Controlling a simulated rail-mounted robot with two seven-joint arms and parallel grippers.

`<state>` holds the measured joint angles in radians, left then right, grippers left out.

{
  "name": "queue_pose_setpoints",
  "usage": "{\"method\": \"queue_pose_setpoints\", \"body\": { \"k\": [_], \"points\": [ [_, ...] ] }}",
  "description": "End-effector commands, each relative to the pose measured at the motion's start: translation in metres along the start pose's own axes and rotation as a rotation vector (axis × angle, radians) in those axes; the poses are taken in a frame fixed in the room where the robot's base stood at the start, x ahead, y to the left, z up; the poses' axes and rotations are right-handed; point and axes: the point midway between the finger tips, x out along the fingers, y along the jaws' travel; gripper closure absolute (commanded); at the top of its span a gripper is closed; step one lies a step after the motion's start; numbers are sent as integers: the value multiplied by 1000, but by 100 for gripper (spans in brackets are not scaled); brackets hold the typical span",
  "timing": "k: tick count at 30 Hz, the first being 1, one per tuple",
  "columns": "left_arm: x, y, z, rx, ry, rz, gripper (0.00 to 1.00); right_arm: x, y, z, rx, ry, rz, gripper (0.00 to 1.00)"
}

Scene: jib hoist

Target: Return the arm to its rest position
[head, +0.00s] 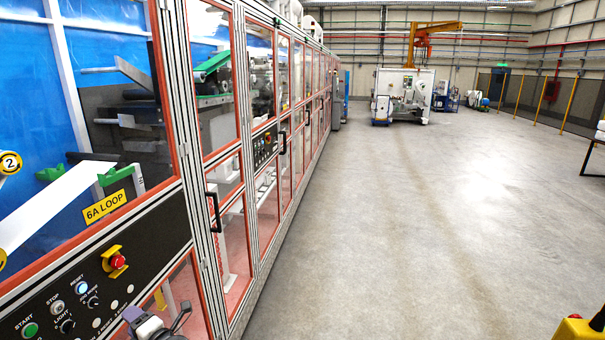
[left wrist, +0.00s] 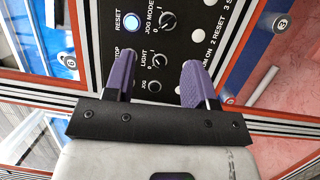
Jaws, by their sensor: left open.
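My left gripper (head: 158,314) shows at the bottom of the head view, in front of the lower edge of the black control panel (head: 140,235). In the left wrist view its two purple fingers (left wrist: 160,80) are spread apart with nothing between them. Behind them is the panel, with the lit RESET button (left wrist: 131,22), the JOG MODE knob (left wrist: 167,21) and the LIGHT knob (left wrist: 158,60). The gap between fingertips and panel is hard to judge. My right gripper is in neither view.
The machine's glazed doors (head: 265,165) line the left side. A red emergency stop (head: 117,262) sits on the panel. A yellow unit with a red button (head: 578,326) is at the bottom right. The grey floor (head: 420,220) is clear; a yellow jib hoist (head: 425,38) stands far back.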

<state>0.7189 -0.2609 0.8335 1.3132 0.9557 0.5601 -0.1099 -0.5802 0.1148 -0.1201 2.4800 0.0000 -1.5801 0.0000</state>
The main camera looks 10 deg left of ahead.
Motion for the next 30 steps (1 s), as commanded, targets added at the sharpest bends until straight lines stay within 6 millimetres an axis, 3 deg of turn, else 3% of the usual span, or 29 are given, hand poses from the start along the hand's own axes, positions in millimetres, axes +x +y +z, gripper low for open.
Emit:
{"method": "queue_pose_setpoints", "body": {
  "k": [3,10,14,18,23,30],
  "points": [
    [-2,17,35,37,-243,71,49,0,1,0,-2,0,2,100],
    [-30,78,81,182,-682,252,49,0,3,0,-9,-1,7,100],
    [-60,120,96,326,-907,360,49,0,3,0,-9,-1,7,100],
    [-98,155,94,543,-1106,450,49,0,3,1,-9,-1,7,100],
    [-147,149,67,880,-1282,465,49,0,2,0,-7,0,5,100],
    [-235,75,-22,1441,-1424,386,49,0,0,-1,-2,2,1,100]
  ]
}}
